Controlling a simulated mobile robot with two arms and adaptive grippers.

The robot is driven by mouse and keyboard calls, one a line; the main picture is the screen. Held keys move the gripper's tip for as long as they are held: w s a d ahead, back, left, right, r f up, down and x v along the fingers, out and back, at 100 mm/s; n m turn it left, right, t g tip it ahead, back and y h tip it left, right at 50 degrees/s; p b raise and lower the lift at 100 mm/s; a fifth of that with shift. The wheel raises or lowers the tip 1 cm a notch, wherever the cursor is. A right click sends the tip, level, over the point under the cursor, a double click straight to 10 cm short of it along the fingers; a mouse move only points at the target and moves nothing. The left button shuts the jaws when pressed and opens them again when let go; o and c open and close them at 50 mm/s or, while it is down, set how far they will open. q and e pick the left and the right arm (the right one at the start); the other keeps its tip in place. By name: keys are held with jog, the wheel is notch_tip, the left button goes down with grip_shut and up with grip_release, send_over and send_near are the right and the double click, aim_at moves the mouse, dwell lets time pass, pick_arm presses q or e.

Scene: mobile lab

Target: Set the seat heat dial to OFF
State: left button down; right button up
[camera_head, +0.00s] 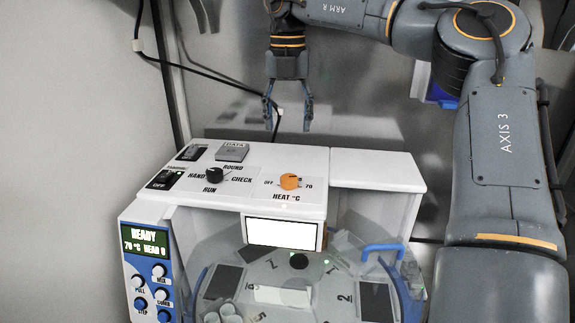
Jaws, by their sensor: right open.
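The seat heat dial (290,181) is an orange knob on the white top panel of the machine. The panel is marked OFF to its left, 70 to its right and HEAT °C below. The exact direction of the knob's pointer is too small to tell. My right gripper (289,125) hangs with its fingers down and apart, empty, behind and above the machine's top. It is clear of the dial. The display (146,242) on the machine's left front reads READY and 70 °C. My left gripper is not in view.
A black HAND/CHECK/RUN knob (215,175) stands left of the dial. A blue handle (382,250) and a clear cover are in front. A black cable runs along the wall behind.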

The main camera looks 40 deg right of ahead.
send_over(289, 177)
jog(key=f, duration=0.3)
jog(key=f+p, duration=0.1)
jog(key=shift+s+a+f, duration=0.1)
jog(key=shift+s+f, duration=0.15)
jog(key=shift+f, duration=0.05)
jog(key=f, duration=0.2)
jog(key=f+p, duration=0.1)
jog(key=f, duration=0.2)
jog(key=f+p, duration=0.1)
jog(key=f, duration=0.1)
jog(key=shift+w+f, duration=0.15)
jog(key=shift+w, duration=0.1)
jog(key=shift+f, duration=0.6)
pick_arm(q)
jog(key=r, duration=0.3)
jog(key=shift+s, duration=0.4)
pick_arm(e)
jog(key=c, duration=1.2)
